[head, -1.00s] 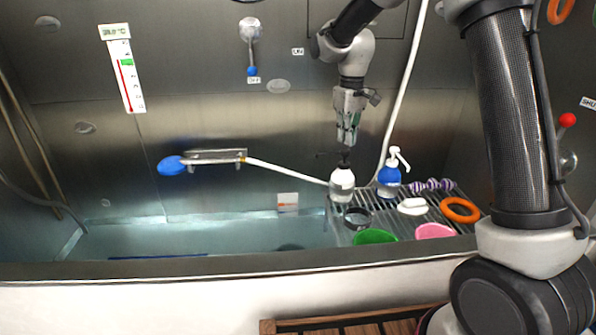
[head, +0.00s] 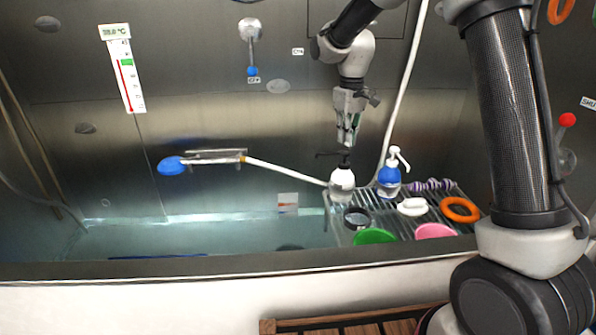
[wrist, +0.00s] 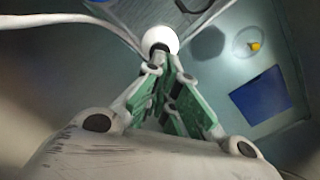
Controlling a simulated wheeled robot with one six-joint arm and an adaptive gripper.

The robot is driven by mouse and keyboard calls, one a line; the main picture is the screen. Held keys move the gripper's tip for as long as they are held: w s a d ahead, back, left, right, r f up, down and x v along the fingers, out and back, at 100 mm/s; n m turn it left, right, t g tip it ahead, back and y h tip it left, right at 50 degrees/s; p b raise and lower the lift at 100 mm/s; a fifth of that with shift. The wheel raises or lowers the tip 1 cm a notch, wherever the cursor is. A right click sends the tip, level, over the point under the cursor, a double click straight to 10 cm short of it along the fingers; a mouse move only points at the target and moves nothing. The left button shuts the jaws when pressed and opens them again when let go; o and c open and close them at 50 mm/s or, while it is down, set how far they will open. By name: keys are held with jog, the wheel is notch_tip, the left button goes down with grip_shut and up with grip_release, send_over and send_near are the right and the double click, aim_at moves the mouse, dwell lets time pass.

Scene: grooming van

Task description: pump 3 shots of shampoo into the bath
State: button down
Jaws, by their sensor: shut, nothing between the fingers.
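A clear-and-white bottle with a black pump head (head: 342,180) stands upright at the left end of the wire rack; its spout points left, over the bath side. A blue bottle with a white pump (head: 389,178) stands to its right. I cannot read which holds shampoo. My gripper (head: 347,142) is shut and empty, pointing down just above the black pump head; I cannot tell if they touch. In the wrist view, the white bottle top (wrist: 160,38) shows just beyond the green fingers (wrist: 172,95). The bath (head: 200,236) lies left of the rack.
The rack (head: 398,225) also holds a black ring, a white soap-like piece, an orange ring (head: 459,209), a purple striped item, and green and pink bowls. A blue shower head (head: 172,166) hangs on the back wall. A blue mat (wrist: 262,95) lies in the bath.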

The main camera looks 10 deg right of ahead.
aim_at(345, 150)
dwell(0.4)
jog(key=shift+f, duration=1.8)
jog(key=shift+r, duration=1.75)
jog(key=shift+f, duration=0.15)
jog(key=shift+f, duration=1.6)
jog(key=shift+r, duration=1.75)
